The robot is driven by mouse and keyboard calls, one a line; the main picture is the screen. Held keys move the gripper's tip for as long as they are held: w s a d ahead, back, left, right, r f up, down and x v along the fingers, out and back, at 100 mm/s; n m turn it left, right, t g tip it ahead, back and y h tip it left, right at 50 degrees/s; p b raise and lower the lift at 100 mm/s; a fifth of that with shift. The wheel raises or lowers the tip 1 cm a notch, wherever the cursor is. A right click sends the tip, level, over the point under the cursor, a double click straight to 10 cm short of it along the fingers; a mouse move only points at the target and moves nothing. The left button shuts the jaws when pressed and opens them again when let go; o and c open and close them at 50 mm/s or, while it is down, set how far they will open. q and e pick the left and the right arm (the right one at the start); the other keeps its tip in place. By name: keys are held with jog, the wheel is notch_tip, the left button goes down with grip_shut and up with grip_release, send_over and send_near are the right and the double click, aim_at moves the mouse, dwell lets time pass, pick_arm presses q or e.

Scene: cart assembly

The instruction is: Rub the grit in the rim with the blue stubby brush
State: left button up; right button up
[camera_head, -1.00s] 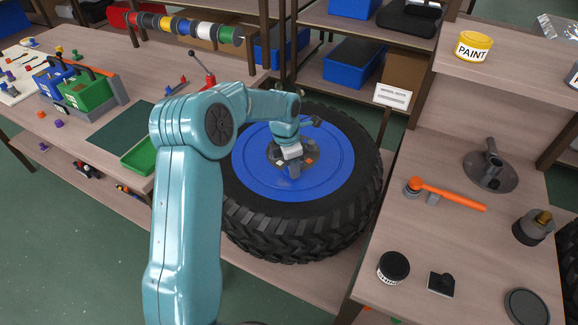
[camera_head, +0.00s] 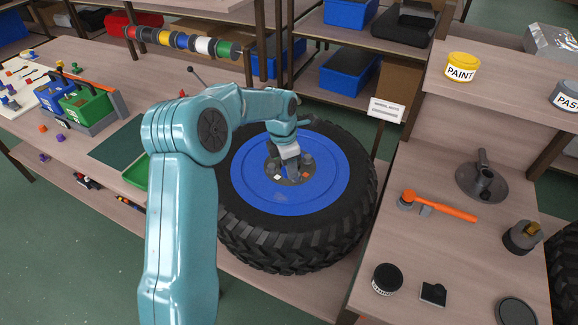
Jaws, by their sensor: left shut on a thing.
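The wheel, a black tyre (camera_head: 262,243) with a blue rim (camera_head: 332,172), lies flat between the benches. My left arm comes in from the left and reaches over the tyre. My left gripper (camera_head: 291,170) points down at the grey hub in the middle of the rim. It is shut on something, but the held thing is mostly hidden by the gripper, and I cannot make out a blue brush. Small pale and orange spots show on the hub around the fingers. My right gripper is not in view.
The right bench holds an orange-handled tool (camera_head: 440,207), a grey cone-shaped part (camera_head: 486,180), a black tin (camera_head: 387,279) and a yellow paint tin (camera_head: 462,67) on its shelf. The left bench carries a green box (camera_head: 86,104) and a green tray (camera_head: 136,172). A small sign (camera_head: 386,110) stands behind the tyre.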

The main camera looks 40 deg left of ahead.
pick_arm(q)
jog(key=shift+r+p, duration=1.1)
jog(key=shift+r, duration=0.5)
jog(key=shift+f, duration=0.15)
